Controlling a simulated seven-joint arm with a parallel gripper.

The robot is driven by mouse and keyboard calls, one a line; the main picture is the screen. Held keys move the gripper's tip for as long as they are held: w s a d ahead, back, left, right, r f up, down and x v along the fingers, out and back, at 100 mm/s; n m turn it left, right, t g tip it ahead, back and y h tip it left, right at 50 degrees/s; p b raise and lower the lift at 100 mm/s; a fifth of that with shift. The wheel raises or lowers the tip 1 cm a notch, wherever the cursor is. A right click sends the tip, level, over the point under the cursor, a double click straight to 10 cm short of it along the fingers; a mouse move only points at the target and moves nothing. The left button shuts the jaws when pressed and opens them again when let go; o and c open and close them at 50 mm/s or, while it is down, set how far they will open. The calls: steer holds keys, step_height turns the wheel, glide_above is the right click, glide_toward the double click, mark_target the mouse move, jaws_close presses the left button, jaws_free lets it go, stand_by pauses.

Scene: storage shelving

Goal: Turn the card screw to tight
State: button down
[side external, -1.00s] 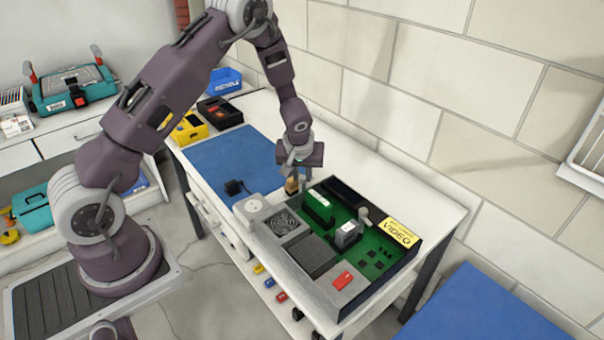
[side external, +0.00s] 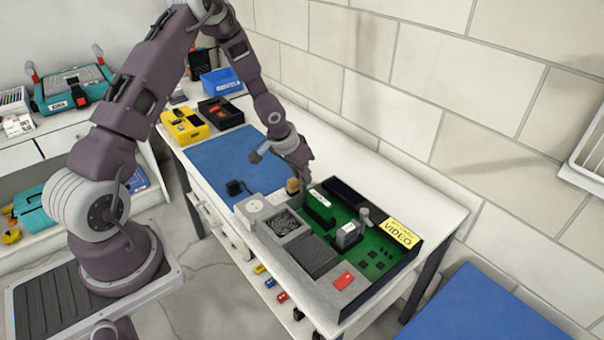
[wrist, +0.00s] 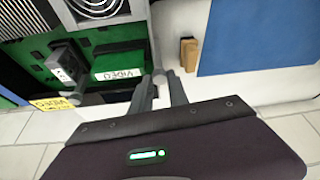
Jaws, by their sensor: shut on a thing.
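My gripper (wrist: 160,85) has its fingers close together around a small grey screw (wrist: 160,74) at the edge of the open computer case, by the end of the green card (wrist: 118,74). The fingers hide most of this screw. In the side view my gripper (side external: 306,176) is low over the back left corner of the case (side external: 322,297), near the green card (side external: 319,208). A second grey knob (side external: 364,214) stands beside a grey card (side external: 348,235); it also shows in the wrist view (wrist: 82,99). I cannot tell how tight the held screw is.
A small tan block (side external: 292,186) sits on the bench near my gripper. A blue mat (side external: 222,160) holds a black plug (side external: 235,187). A yellow VIDEO label (side external: 402,233) is on the case. A yellow box and dark tray (side external: 221,112) stand farther back. The right bench end is clear.

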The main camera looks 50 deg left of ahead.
steer(key=m, duration=0.2)
steer(key=m+h, duration=0.2)
steer(key=m, duration=0.1)
steer(key=shift+a+m, duration=0.3)
steer(key=m, duration=0.2)
steer(key=m+g+h, duration=0.1)
steer(key=m, duration=0.1)
steer(key=shift+w+a+m+h, duration=0.1)
steer(key=shift+a+m+h, duration=0.05)
steer(key=shift+m+h, duration=0.15)
steer(key=shift+f+m+g, duration=0.1)
steer(key=shift+m+g, duration=0.2)
steer(key=c, duration=1.3)
jaws_free()
steer(key=v, duration=0.7)
